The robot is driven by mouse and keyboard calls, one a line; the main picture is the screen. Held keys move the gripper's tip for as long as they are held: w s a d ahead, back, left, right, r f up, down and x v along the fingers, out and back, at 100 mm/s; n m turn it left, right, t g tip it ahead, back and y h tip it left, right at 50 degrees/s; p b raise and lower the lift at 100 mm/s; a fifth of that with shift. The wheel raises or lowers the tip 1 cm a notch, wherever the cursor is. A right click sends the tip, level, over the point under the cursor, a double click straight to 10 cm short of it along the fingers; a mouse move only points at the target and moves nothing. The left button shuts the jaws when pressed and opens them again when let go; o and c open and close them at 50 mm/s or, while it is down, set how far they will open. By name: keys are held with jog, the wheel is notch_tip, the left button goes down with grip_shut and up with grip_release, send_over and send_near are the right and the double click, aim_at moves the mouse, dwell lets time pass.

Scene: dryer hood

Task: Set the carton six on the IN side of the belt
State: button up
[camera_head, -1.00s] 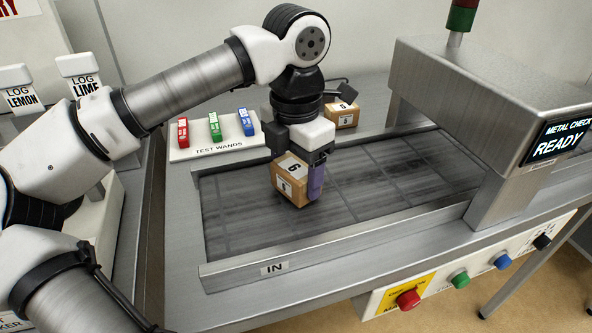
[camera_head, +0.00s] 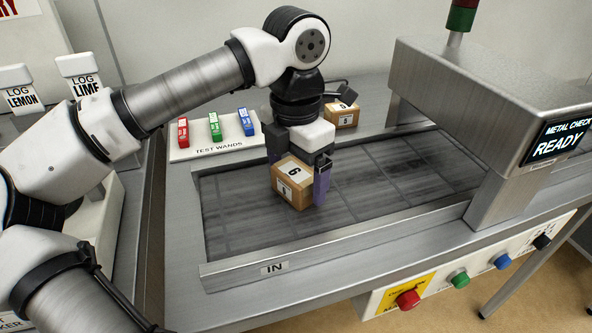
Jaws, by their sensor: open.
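The carton six (camera_head: 291,184) is a small brown box with white labels marked 6. It sits on the dark belt (camera_head: 240,222), on the part nearest the IN label (camera_head: 274,268). My gripper (camera_head: 298,178) is directly over the carton, with its fingers down on either side. The purple-padded right finger stands a little apart from the carton's right face. The left finger is partly hidden behind the carton. My gripper is open around the carton and not clamped on it.
The metal check hood (camera_head: 450,85) spans the belt at right, its screen reading READY. Another carton (camera_head: 342,114) stands behind the belt. A test wand rack (camera_head: 215,140) stands behind left. A red button (camera_head: 408,299) and other buttons line the front panel. Belt right of the carton is clear.

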aim_at(296, 171)
notch_tip(296, 171, up, 12)
jog(key=shift+f, duration=0.15)
dwell(1.6)
